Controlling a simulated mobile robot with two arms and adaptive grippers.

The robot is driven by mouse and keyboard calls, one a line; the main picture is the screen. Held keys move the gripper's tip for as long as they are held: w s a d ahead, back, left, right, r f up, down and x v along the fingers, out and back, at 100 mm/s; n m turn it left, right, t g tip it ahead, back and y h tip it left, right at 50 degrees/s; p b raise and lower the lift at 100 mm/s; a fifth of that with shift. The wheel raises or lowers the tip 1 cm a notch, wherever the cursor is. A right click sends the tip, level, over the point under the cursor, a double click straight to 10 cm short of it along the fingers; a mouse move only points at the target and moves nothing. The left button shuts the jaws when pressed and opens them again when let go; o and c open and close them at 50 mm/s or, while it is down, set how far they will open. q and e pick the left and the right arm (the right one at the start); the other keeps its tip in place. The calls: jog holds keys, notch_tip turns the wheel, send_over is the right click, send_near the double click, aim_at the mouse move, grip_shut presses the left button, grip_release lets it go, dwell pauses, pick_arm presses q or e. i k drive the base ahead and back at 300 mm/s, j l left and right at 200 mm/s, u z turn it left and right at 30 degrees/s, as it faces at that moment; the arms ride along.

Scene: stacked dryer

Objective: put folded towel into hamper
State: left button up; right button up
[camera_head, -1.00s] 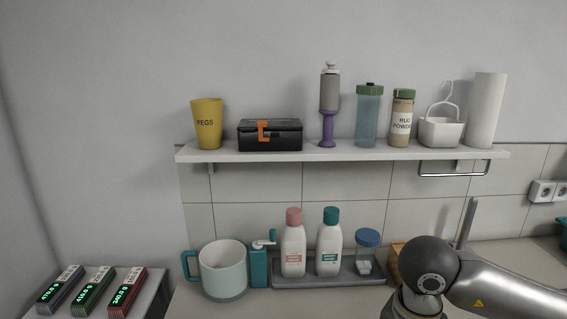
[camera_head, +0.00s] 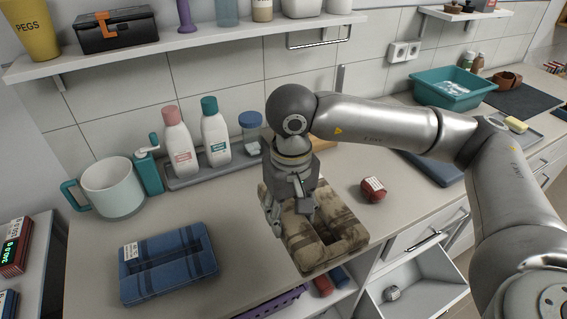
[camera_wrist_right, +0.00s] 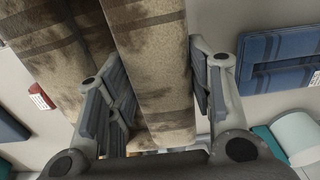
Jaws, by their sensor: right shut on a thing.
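A brown, dark-stained folded towel (camera_head: 335,238) lies on the counter near its front edge. My right gripper (camera_head: 288,218) points down over its left part. In the right wrist view, the fingers of my right gripper (camera_wrist_right: 158,90) stand on either side of one fold of the brown towel (camera_wrist_right: 150,40), shut on it. A blue folded towel (camera_head: 168,262) lies flat to the left, apart from the gripper; it also shows in the wrist view (camera_wrist_right: 285,62). A purple perforated rim (camera_head: 272,303) shows below the counter edge; I cannot tell if it is the hamper. My left gripper is out of view.
A red labelled item (camera_head: 373,190) sits right of the brown towel. Behind stand a mug (camera_head: 112,188), two bottles (camera_head: 180,145) and a blue-lidded jar (camera_head: 250,135). An open drawer (camera_head: 420,285) is below right. The counter between the two towels is clear.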

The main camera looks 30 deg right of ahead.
aim_at(386, 279)
jog(key=l+u, duration=0.35)
jog(key=l, duration=0.25)
jog(key=l+u, duration=0.35)
jog(key=l, duration=0.2)
jog(key=k+l+u, duration=0.15)
jog(key=l+u, duration=0.25)
jog(key=l, duration=0.15)
